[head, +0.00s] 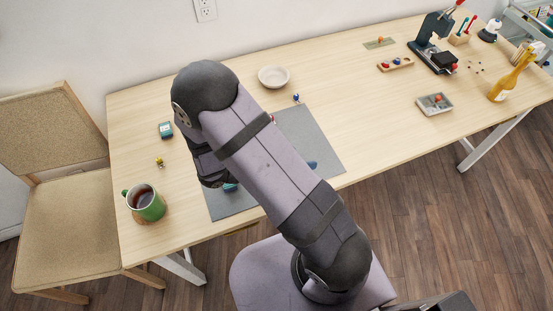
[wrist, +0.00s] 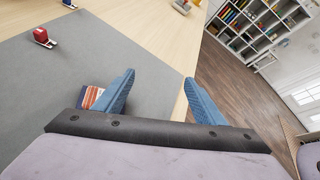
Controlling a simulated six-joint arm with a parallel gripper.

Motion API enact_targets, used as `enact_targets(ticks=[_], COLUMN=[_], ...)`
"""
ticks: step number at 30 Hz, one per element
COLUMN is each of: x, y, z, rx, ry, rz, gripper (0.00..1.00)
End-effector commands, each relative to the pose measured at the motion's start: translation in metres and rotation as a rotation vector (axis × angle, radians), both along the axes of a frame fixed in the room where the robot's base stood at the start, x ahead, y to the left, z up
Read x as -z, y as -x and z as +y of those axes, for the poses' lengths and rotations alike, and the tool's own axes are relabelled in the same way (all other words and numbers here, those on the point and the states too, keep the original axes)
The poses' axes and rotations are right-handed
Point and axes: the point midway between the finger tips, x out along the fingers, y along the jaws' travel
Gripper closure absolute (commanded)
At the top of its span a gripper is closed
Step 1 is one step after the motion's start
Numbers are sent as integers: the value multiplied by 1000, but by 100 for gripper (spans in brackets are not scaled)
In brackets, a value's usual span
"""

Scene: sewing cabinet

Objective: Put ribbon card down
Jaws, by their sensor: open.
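My gripper (wrist: 158,95) has two blue fingers, spread wide apart with nothing held between them in the wrist view. A small card with red, orange and white stripes and a dark blue part, apparently the ribbon card (wrist: 94,97), shows beside and partly behind the left finger, low over or on the grey mat (wrist: 70,75). I cannot tell whether it touches the finger. The gripper body hides its lower part. In the head view my arm covers most of the gripper. The grey mat (head: 315,140) lies under the arm there.
A red item (wrist: 42,36) stands on the mat. A pale bowl (head: 273,76) and blue item (head: 296,97) are behind the mat. A grey tray (head: 434,103) is at right.

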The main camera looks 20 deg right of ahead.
Motion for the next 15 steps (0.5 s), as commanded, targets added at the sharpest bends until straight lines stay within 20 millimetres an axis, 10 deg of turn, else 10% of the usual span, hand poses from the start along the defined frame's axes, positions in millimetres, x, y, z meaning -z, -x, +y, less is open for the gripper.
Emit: enact_targets(ticks=[6,15], x=[12,15], y=[-27,-35], z=[69,104], rx=[-91,-128], ry=[-5,-27], rz=[-240,-369], gripper=[36,36])
